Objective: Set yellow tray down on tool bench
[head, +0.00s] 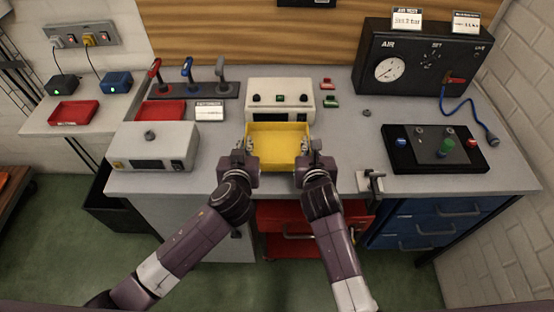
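The yellow tray (278,149) is between my two grippers at the front middle of the grey tool bench (345,135). I cannot tell whether its underside touches the bench. My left gripper (247,147) is at the tray's left wall, and my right gripper (309,150) is at its right wall. The fingers are small and partly hidden by the wrists, so I cannot tell whether they are closed on the walls. The tray looks level and empty.
A white box with knobs (280,98) stands right behind the tray. A small clamp (371,183) sits at the front edge. Bench between tray and pad is mostly clear.

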